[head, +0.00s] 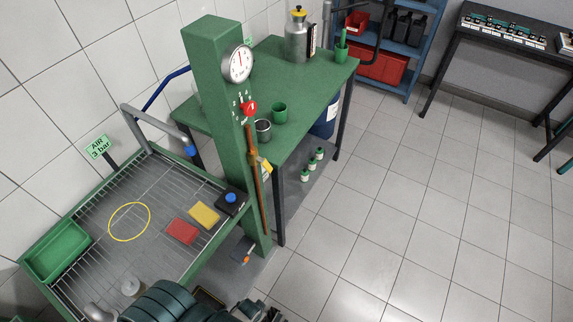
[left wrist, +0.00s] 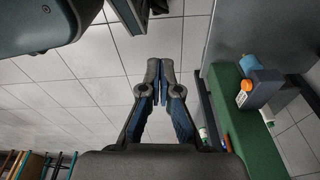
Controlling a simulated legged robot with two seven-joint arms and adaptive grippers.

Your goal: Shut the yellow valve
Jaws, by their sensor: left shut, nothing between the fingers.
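The green post (head: 213,90) carries a copper pipe (head: 253,185) on its front. A small yellow lever (head: 265,165), which looks like the yellow valve, sits on the pipe at mid-height, tilted. A red knob (head: 249,108) is above it and a round gauge (head: 238,63) higher still. My left gripper (left wrist: 161,82) is shut and empty, over the tiled floor in the left wrist view. In the head view my arm is at the bottom edge, below and apart from the lever. The lever cannot be made out in the left wrist view. My right gripper is not seen.
A wire-rack bench (head: 70,205) with a green tray (head: 56,250), red and yellow pads and a yellow ring is left of the post. A green table (head: 310,75) with cups and a metal can stands behind it. Tiled floor (head: 400,220) at right is clear.

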